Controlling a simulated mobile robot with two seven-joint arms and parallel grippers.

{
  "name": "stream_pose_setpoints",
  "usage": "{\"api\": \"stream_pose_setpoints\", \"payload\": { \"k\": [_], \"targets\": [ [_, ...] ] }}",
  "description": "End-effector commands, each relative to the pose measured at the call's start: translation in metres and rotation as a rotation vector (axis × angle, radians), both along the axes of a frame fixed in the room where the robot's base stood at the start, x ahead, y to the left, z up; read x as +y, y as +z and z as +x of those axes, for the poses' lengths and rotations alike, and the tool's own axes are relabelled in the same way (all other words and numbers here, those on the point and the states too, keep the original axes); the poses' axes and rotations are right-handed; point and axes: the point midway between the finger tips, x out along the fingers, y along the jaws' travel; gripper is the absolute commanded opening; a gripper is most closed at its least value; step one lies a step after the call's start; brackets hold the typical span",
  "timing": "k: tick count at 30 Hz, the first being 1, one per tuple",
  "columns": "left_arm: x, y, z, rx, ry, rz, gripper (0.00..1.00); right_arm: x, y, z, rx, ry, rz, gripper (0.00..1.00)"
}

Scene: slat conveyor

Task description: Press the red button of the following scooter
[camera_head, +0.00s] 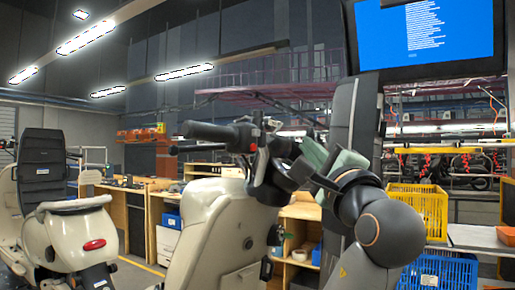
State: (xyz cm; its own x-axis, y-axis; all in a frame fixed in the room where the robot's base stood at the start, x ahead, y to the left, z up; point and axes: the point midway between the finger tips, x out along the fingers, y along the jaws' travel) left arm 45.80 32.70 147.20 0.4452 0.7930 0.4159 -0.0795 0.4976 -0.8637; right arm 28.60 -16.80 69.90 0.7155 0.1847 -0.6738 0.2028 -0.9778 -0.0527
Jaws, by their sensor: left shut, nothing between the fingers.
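A cream scooter (205,235) stands in the middle, its black handlebar grip (208,131) pointing left. A dark switch housing (245,134) sits at the inner end of the grip. A small reddish spot (252,147) shows on it; it is too small to tell for sure that it is the red button. My left gripper (264,180) is shut and empty, close beside the housing on its lower right. I cannot tell if it touches the handlebar. My wrist and forearm hide the right part of the handlebar. My right gripper is not in view.
A second cream scooter (70,225) with a red tail light stands at the left. A yellow crate (418,208) and a blue crate (440,270) are at the right. A screen (425,35) hangs above. Wooden workbenches (140,205) stand behind.

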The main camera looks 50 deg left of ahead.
Motion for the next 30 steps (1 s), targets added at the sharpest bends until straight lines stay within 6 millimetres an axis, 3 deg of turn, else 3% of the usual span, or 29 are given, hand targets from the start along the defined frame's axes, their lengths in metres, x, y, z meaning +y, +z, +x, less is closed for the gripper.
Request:
{"api": "stream_pose_setpoints", "payload": {
  "k": [5,21,30],
  "targets": [
    [0.011,-0.001,-0.002,0.0,0.001,-0.001,0.0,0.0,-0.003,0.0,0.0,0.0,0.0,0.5],
    [0.078,-0.001,-0.014,0.0,0.0,-0.001,0.0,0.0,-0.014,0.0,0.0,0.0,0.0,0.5],
    [0.087,-0.001,-0.016,0.0,-0.001,-0.001,0.0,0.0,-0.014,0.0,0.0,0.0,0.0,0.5]
  ]
}}
